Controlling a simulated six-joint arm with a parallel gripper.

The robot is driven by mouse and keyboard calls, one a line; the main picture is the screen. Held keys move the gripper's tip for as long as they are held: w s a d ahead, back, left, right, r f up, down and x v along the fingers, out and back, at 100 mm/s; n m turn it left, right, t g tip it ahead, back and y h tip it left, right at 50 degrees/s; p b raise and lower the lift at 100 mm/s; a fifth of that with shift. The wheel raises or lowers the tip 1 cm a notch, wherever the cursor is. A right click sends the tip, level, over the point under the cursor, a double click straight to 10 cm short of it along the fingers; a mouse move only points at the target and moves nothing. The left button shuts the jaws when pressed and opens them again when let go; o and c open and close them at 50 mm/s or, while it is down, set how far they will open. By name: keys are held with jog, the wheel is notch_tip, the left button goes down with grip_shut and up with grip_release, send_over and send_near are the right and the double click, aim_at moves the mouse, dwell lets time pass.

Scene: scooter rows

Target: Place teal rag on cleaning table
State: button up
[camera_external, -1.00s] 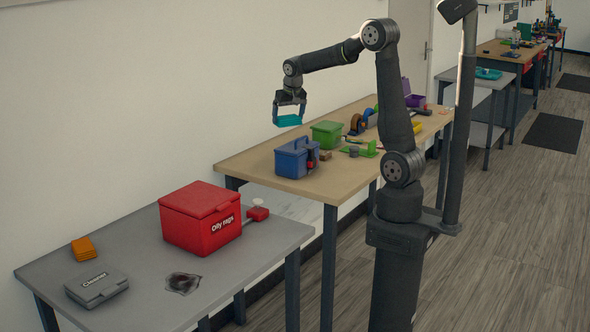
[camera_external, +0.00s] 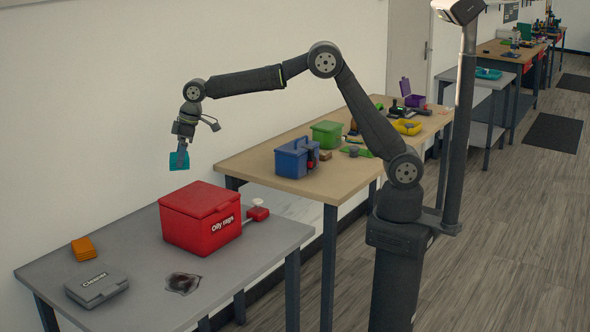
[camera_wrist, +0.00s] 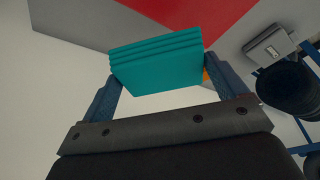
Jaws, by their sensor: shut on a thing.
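The teal rag (camera_external: 178,161) is a folded stack held in my gripper (camera_external: 181,152), in the air above and behind the red box on the grey table. In the wrist view the rag (camera_wrist: 157,61) sits between the two fingers (camera_wrist: 165,75), which are shut on its sides. The grey table (camera_external: 139,255), seemingly the cleaning table, stands at the lower left and carries the red box. The rag touches nothing but my gripper.
The red box (camera_external: 201,225) marked "Oily rags" has its lid closed. Orange cloths (camera_external: 84,249), a grey Cleaner case (camera_external: 97,286), a dark stain (camera_external: 183,283) and a red button-like device (camera_external: 258,211) are on the grey table. A wooden table (camera_external: 250,163) adjoins it, with a blue caddy (camera_external: 296,158).

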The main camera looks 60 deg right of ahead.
jog(key=s+a+f+n+g, duration=0.1)
jog(key=s+a+n, duration=0.3)
jog(key=a, duration=0.5)
jog(key=s+a+n, duration=0.1)
jog(key=s+a, duration=0.4)
jog(key=a, duration=0.3)
jog(key=n+g+y, duration=0.1)
jog(key=n, duration=0.3)
send_over(156, 311)
jog(key=d, duration=0.1)
jog(key=f, duration=1.7)
jog(key=shift+d, duration=0.2)
jog(key=shift+f, duration=1.95)
jog(key=shift+f, duration=0.2)
jog(key=o, duration=0.7)
jog(key=shift+r, duration=0.1)
